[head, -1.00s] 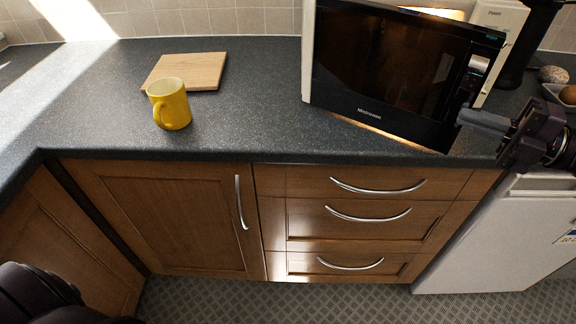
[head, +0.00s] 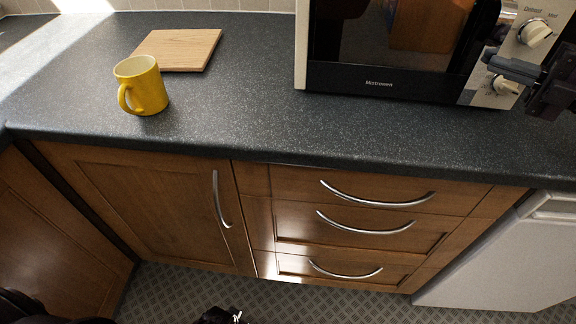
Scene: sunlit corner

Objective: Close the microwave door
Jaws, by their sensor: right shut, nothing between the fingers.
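The microwave (head: 301,45) stands on the counter at the upper right, its top cut off by the frame. Its dark glass door (head: 390,82) lies across the front and looks flush with the body, beside the pale control panel with its knobs (head: 535,33). My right gripper (head: 490,58) is shut and empty, in front of the door's right edge and the panel. It hides part of both, and I cannot tell whether it touches them. A dark part of my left gripper (head: 222,315) shows at the bottom edge, mostly cut off; its fingers cannot be made out.
A yellow mug (head: 148,88) stands on the counter (head: 230,110) at the left, in front of a wooden board (head: 182,48). The counter between mug and microwave is clear. Below are wooden cabinets and drawers with metal handles (head: 375,200), and a white appliance (head: 500,265) at the right.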

